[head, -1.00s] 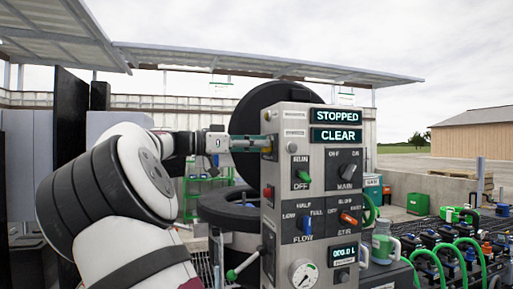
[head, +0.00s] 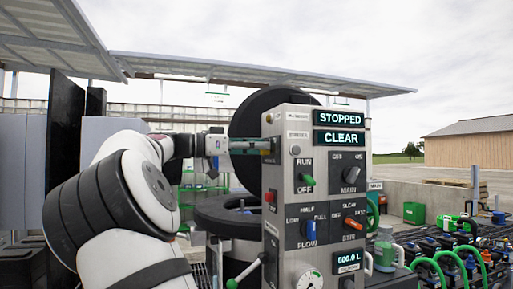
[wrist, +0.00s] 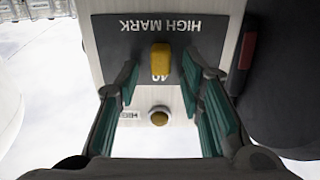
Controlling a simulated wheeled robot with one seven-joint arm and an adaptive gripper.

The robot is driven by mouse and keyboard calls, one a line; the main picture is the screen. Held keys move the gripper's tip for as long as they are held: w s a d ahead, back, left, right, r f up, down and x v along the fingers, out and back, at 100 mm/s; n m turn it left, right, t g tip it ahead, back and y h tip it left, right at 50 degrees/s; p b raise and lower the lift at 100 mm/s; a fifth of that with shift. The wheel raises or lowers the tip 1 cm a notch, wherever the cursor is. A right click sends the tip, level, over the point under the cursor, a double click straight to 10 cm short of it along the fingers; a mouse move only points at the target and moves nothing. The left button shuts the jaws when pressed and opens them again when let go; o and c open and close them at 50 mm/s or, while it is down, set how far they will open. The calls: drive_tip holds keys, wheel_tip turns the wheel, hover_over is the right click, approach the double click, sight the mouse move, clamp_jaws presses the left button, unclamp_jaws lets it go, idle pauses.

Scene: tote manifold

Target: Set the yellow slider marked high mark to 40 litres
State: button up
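The yellow slider (wrist: 160,62) sits on a dark plate lettered HIGH MARK (wrist: 160,32), which appears upside down in the wrist view. My gripper (wrist: 161,72) is open, with one teal-padded finger on each side of the slider and visible gaps between. In the head view my gripper (head: 240,144) reaches the left side face of the control cabinet (head: 298,180). The slider cannot be made out there.
A round yellowish knob (wrist: 158,118) lies below the plate in the wrist view. The cabinet's front has STOPPED (head: 339,118) and CLEAR (head: 339,138) displays, several knobs and a 500.0 L readout (head: 348,257). A dark round lid (head: 262,115) stands behind my gripper.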

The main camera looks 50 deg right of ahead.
drive_tip(key=shift+w+a, duration=0.1)
drive_tip(key=v, duration=1.1)
drive_tip(key=shift+w+a, duration=0.25)
drive_tip(key=shift+a, duration=0.1)
drive_tip(key=shift+d+f, duration=0.1)
